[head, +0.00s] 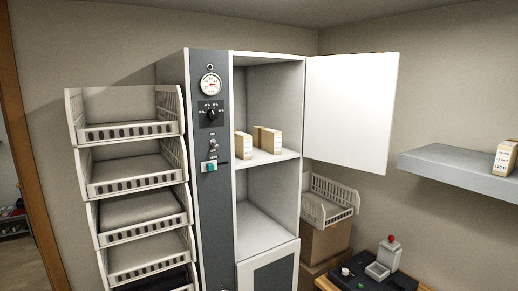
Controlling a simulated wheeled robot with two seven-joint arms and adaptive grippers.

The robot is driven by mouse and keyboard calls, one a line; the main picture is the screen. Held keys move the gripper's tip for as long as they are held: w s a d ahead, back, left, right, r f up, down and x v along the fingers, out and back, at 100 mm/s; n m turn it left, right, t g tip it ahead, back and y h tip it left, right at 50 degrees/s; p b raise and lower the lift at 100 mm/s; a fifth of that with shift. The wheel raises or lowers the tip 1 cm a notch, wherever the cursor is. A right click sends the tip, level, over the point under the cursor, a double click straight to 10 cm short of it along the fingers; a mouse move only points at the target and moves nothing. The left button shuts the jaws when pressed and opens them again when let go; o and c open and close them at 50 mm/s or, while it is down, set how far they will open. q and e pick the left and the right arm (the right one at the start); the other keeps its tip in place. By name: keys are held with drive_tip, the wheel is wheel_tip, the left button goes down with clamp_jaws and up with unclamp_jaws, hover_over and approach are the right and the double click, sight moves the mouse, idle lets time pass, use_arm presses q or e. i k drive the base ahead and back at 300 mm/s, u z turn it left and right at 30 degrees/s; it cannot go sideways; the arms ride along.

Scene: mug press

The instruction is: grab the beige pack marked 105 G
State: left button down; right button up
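Beige packs stand on the upper shelf of the open cabinet. One pack (243,146) is at the left, and another pack (270,141) is to its right, with a further pack (257,134) partly hidden close behind it. Another beige pack (504,158) stands on the grey wall shelf at the far right, cut by the picture edge. The print on all of them is too small to read surely, so I cannot tell which is marked 105 G. Neither of my grippers is in view.
The white cabinet door (350,110) stands open to the right. The lower cabinet compartment (262,226) looks empty. Stacked white bins (130,175) stand at the left. The grey wall shelf (440,165) has free room. A device with a red knob (382,260) is at the lower right.

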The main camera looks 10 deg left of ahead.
sight(269, 140)
drive_tip(key=z, duration=0.4)
drive_tip(key=k, duration=0.2)
drive_tip(key=u, duration=1.35)
drive_tip(key=i, duration=1.25)
drive_tip(key=z, duration=0.45)
